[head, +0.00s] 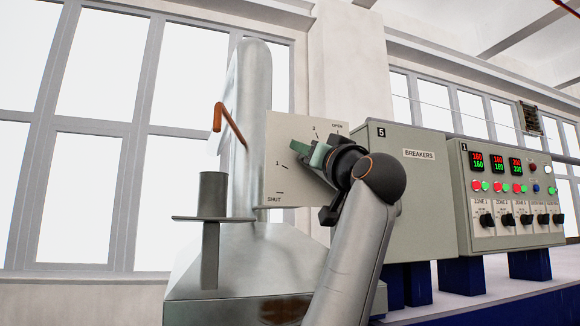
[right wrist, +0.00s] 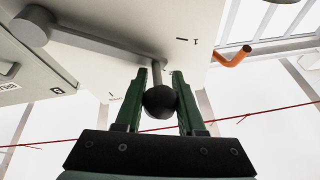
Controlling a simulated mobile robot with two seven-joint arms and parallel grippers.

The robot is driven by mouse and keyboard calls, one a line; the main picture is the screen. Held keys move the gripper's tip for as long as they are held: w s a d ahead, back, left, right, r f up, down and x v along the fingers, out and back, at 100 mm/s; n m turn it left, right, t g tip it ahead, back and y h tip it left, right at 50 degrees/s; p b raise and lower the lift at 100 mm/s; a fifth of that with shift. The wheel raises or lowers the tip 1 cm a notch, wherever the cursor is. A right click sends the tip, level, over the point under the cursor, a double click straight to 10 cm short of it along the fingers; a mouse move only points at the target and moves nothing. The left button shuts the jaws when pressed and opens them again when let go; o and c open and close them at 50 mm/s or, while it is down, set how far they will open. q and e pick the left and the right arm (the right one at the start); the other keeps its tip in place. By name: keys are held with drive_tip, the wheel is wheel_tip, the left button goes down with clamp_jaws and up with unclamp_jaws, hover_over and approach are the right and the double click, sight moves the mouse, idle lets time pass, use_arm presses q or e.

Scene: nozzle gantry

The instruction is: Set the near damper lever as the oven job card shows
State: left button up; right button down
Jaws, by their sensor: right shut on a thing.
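The pale scale plate (head: 290,110) on the grey metal housing is marked SHUT, 1, 2 and OPEN from bottom to top. My right gripper (head: 304,150) is in front of this plate, its green fingers between marks 1 and 2. In the right wrist view the right gripper (right wrist: 160,98) is shut on the round black knob (right wrist: 160,101) of the damper lever. The grey lever arm (right wrist: 105,44) runs from a round hub (right wrist: 34,26) and ends between two scale marks, one of them 1. In the head view the lever is mostly hidden. No readable job card shows. My left gripper is out of view.
An orange handle (head: 230,122) sticks out left of the housing. A grey BREAKERS cabinet (head: 415,215) stands close right of my right arm. Beyond it is a control panel (head: 510,232) with displays and knobs. A grey post with a flange (head: 212,218) stands in front.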

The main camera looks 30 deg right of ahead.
drive_tip(key=shift+d+r+m+p, duration=0.3)
drive_tip(key=shift+r+m, duration=0.15)
drive_tip(key=shift+m, duration=0.15)
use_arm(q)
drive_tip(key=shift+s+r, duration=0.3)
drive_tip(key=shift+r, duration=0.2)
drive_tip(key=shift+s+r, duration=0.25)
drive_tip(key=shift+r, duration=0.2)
use_arm(e)
drive_tip(key=shift+s+d+r+m+h, duration=0.15)
drive_tip(key=shift+d+m+h, duration=0.15)
drive_tip(key=shift+m+h, duration=0.4)
drive_tip(key=shift+g, duration=0.3)
drive_tip(key=c, duration=0.5)
unclamp_jaws()
